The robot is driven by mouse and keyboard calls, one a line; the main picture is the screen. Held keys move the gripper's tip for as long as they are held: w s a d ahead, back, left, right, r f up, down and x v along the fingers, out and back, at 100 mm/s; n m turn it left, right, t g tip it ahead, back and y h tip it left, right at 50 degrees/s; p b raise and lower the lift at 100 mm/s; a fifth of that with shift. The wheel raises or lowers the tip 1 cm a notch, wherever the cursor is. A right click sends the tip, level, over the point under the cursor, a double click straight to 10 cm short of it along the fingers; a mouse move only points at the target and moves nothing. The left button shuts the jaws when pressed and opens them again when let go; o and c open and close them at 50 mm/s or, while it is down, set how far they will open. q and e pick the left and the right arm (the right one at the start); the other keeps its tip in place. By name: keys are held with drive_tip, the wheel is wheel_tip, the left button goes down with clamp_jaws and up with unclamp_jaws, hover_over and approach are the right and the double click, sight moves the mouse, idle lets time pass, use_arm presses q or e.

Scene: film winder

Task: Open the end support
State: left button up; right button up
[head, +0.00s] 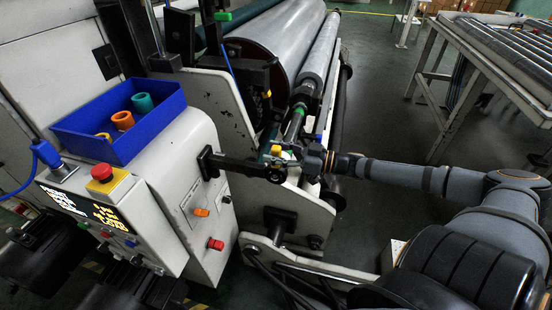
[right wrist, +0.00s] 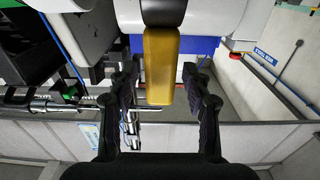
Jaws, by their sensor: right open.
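The end support (head: 240,163) appears to be the dark arm at the near end of the winder's shaft, beside the white side plate. A yellow handle (head: 276,150) shows at its right end. In the right wrist view the yellow handle (right wrist: 164,75) hangs from a dark stem, with its end between my right gripper's fingers. My right gripper (head: 290,153) comes in from the right. Its fingers are open, one on each side of the handle, with visible gaps. Its fingertips are small in the head view. My left gripper is not in view.
A large film roll (head: 288,38) and a thinner roller (head: 321,52) lie behind the support. A control cabinet (head: 160,195) with a blue bin (head: 85,140) and a red button (head: 102,171) stands left. A roller table (head: 488,70) stands right, with open floor between.

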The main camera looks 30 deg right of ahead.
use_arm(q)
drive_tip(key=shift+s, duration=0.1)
use_arm(e)
clamp_jaws()
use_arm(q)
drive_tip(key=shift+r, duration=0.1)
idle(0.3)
